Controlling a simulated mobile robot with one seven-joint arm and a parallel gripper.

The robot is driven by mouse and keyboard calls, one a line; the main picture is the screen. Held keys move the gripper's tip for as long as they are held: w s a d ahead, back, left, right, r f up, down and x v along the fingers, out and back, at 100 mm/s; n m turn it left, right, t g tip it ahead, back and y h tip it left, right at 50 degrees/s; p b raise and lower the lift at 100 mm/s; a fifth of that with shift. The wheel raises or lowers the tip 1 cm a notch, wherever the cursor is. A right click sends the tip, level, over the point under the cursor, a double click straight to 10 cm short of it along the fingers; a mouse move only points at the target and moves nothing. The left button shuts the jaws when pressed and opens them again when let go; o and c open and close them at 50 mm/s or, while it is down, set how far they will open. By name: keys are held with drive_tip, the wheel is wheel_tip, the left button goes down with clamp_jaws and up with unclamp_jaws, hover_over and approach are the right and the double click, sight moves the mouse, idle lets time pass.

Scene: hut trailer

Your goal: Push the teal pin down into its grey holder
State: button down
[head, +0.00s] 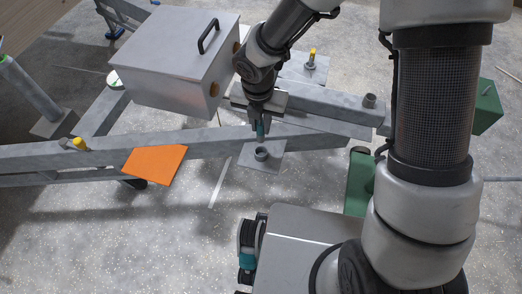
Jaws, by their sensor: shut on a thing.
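My gripper (261,122) is shut on the teal pin (261,130), which points downward from the fingers. A grey holder (261,154), a short round socket, stands on a square grey plate (270,163) just below the pin in the picture. The pin's lower end appears to be above or near the holder's mouth. I cannot tell from this view whether it touches or enters it. The gripper hides the upper part of the pin.
A grey metal box (165,55) with a black handle stands behind left. An orange sheet (155,164) hangs by the long steel beam (60,160). Another grey holder (370,101) stands at right.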

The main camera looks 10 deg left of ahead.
wheel_tip(320, 180, down, 9)
drive_tip(key=b, duration=0.3)
drive_tip(key=shift+f+b, duration=0.2)
drive_tip(key=shift+b, duration=0.1)
drive_tip(key=c, duration=1.6)
unclamp_jaws()
